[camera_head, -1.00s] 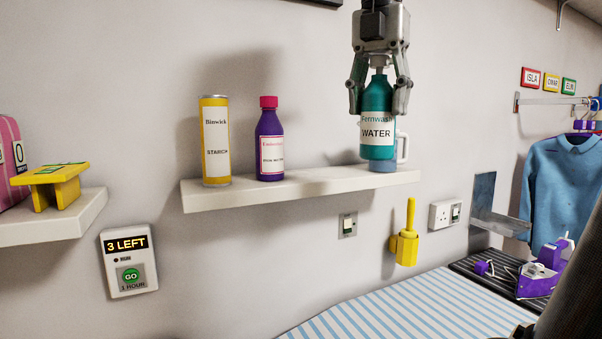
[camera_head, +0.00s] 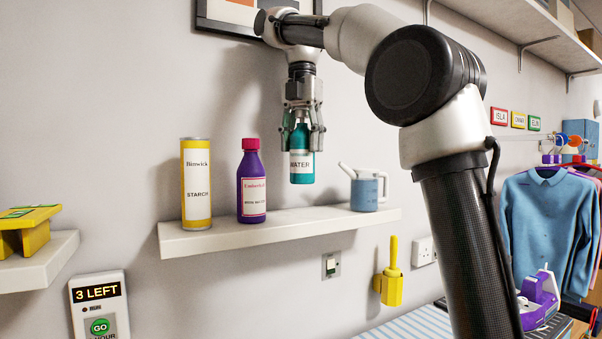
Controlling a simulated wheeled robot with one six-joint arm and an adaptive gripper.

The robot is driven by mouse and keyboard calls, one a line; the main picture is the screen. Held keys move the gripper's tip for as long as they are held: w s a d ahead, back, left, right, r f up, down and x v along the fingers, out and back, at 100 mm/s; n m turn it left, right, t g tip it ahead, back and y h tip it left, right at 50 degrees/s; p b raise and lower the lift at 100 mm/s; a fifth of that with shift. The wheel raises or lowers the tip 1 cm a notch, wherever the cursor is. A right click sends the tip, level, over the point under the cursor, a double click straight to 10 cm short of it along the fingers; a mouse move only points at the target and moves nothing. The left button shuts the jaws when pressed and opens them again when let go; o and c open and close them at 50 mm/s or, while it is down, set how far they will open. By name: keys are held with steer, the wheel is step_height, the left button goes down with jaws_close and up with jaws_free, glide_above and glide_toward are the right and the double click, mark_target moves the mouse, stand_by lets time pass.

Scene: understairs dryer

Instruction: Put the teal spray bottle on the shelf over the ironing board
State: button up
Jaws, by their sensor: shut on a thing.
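My gripper (camera_head: 302,128) points down and is shut on the teal spray bottle (camera_head: 302,172). The bottle hangs upright with a white label reading WATER. It shows above the shelf (camera_head: 285,226), between the purple bottle and the blue jug, with its base apart from the shelf top. The ironing board (camera_head: 415,327), with blue and white stripes, shows below at the lower edge, partly hidden by my arm.
On the shelf stand a yellow starch can (camera_head: 197,185), a purple bottle with a pink cap (camera_head: 251,182) and a blue jug with a white spout (camera_head: 367,190). Bare shelf lies between the purple bottle and the jug. A picture frame (camera_head: 225,15) hangs above.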

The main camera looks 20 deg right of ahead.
mark_target(302, 169)
steer(key=shift+f, duration=0.9)
step_height(302, 169, down, 5)
steer(key=shift+r, duration=0.2)
steer(key=shift+w+f, duration=0.3)
steer(key=shift+f, duration=0.15)
steer(key=o, duration=1.2)
steer(key=shift+o, duration=0.2)
step_height(302, 169, up, 8)
steer(key=shift+f, duration=0.1)
